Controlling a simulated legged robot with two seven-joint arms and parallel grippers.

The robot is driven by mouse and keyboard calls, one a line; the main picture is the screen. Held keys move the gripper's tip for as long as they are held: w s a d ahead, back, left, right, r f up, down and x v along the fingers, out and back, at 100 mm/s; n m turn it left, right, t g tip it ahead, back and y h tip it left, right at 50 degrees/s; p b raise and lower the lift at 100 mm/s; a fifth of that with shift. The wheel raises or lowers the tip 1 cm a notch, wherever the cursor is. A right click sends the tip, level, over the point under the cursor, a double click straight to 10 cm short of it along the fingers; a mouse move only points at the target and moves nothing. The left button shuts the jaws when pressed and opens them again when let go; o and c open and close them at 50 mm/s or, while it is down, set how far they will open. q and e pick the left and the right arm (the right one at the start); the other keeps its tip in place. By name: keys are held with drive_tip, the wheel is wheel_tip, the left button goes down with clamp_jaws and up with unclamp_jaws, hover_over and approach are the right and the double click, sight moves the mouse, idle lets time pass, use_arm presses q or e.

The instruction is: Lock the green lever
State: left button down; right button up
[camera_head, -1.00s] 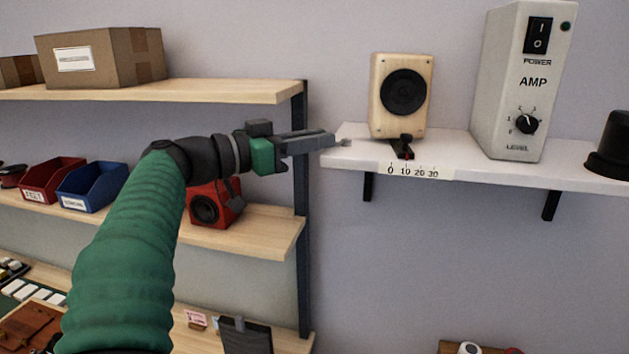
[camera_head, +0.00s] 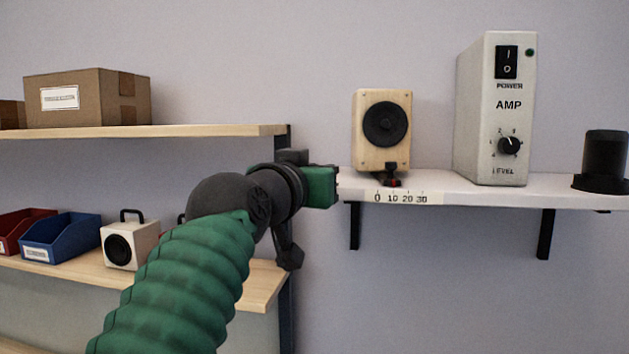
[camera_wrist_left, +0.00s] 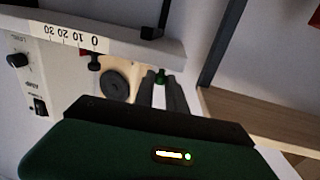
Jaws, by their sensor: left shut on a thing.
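A small green part, which looks like the green lever (camera_wrist_left: 160,76), shows between the fingertips of my left gripper (camera_wrist_left: 161,85) in the left wrist view. The gripper is shut on it. Only its green top shows; its base and exact angle are hidden. In the head view my left wrist (camera_head: 318,186) is at the left end of the white shelf (camera_head: 450,190), and its fingers and the lever are hidden. My right gripper is not in view.
A wooden speaker (camera_head: 383,130) stands just right, with a black and red pointer (camera_head: 391,178) above a scale strip (camera_head: 402,197). The AMP box (camera_head: 497,110) and a black cylinder (camera_head: 603,160) stand further right. Wooden shelves (camera_head: 200,131) are left.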

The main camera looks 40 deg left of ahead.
use_arm(q)
drive_tip(key=shift+f, duration=0.1)
idle(0.4)
drive_tip(key=c, duration=1.4)
unclamp_jaws()
drive_tip(key=shift+w, duration=0.1)
drive_tip(key=shift+o, duration=0.2)
